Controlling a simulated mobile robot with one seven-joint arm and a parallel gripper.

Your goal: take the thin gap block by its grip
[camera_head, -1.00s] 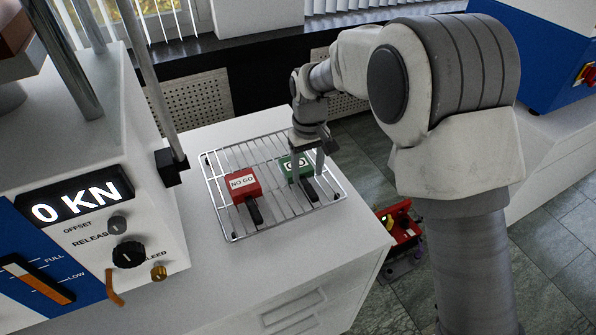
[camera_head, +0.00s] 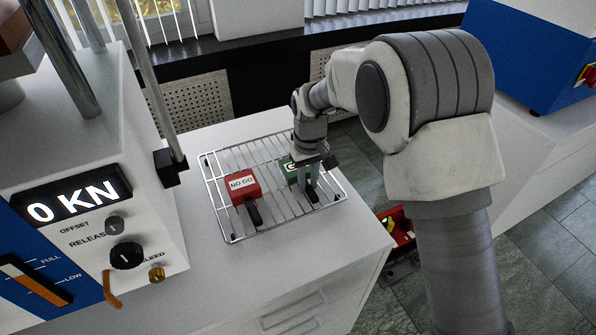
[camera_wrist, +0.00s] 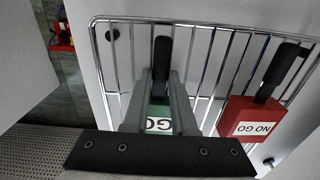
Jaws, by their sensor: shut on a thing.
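The green block marked GO (camera_head: 289,170) lies on a wire rack (camera_head: 226,220), its black grip pointing toward the front right. In the wrist view the green block (camera_wrist: 158,124) is partly hidden between my fingers, and its black grip (camera_wrist: 162,55) sticks out beyond the fingertips. My gripper (camera_head: 309,190) points down over this grip, with its fingers shut on it from both sides. The block still appears to lie on the rack. The red block marked NO GO (camera_head: 241,184) lies to the left on the same rack, with its own black grip (camera_head: 254,213).
The rack stands on a white cabinet top (camera_head: 330,240). A press with a 0 KN display (camera_head: 75,200) stands close on the left. A red device (camera_head: 398,228) is low beyond the cabinet's right edge. The cabinet top in front of the rack is clear.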

